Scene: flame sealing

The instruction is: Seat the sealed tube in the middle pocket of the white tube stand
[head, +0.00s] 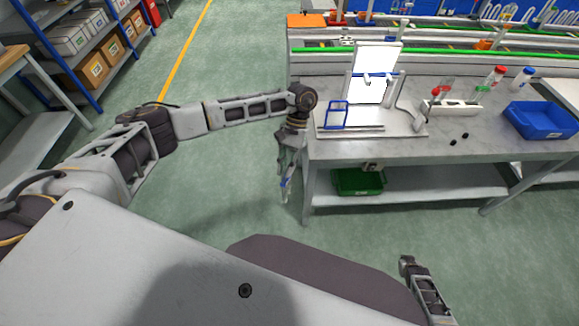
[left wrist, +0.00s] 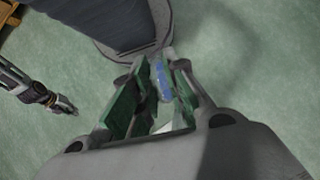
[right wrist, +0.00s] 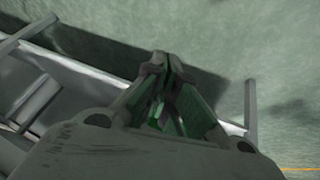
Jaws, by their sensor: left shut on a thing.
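My left gripper (head: 285,182) hangs beside the left end of the workbench, below its top. It is shut on a slim tube (left wrist: 162,80) with a blue part, which shows between the fingers in the left wrist view; the rest of the tube is largely hidden. The white tube stand (head: 462,107) is on the bench top, right of the centre. Tubes with red tops stand at its left part; I cannot make out its middle pocket clearly. My right gripper (right wrist: 165,72) is low, away from the bench, with its fingertips together and nothing seen between them.
A white board with a bright panel (head: 375,72) and a blue wire frame (head: 336,116) stand at the bench's left. A blue bin (head: 540,120) is at the right. A green bin (head: 358,182) sits on the lower shelf.

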